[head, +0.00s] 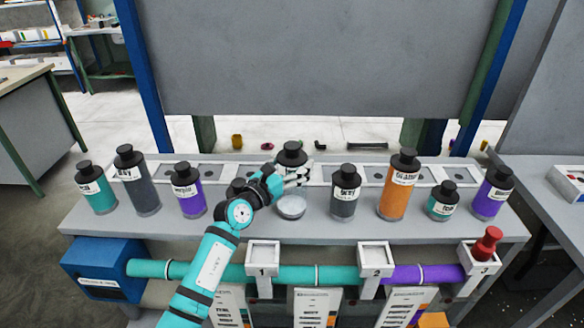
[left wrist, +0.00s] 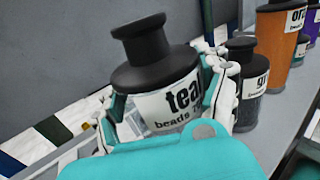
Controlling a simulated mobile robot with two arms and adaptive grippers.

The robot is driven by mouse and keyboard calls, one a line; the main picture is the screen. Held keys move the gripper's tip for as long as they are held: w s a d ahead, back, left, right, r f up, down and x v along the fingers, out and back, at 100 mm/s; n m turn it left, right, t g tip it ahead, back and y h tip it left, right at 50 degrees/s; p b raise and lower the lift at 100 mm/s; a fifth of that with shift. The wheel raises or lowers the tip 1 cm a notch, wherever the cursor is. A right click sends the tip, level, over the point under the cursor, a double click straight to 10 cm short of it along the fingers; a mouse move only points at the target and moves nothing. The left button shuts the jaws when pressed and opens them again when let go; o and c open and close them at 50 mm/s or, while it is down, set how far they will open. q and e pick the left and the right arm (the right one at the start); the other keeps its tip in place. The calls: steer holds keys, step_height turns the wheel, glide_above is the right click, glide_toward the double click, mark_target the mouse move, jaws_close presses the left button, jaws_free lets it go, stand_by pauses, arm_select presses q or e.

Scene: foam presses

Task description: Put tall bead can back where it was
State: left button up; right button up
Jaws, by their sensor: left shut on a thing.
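My left gripper (head: 300,178) is shut on a tall can (head: 291,153) with a black neck and cap. The can also shows in the left wrist view (left wrist: 155,70). It is upright or slightly tilted there; its label reads "tea…" and "beads", cut off by a finger. Its body below the label looks clear. In the head view my gripper hides its middle. A pale round base (head: 291,207) shows below the fingers at the shelf; I cannot tell whether it is the can's bottom or whether it touches the shelf. My right gripper is not in view.
Several capped cans line the grey shelf (head: 465,228). A grey can (head: 344,200) and a tall orange can (head: 394,195) stand right. A teal and purple tube runs in front.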

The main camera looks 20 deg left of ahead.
arm_select(q)
steer(key=shift+f, duration=0.4)
steer(key=shift+f, duration=0.2)
steer(key=o, duration=1.7)
steer(key=shift+r, duration=0.25)
steer(key=b+v, duration=0.1)
steer(key=v, duration=1.1)
steer(key=shift+b, duration=0.4)
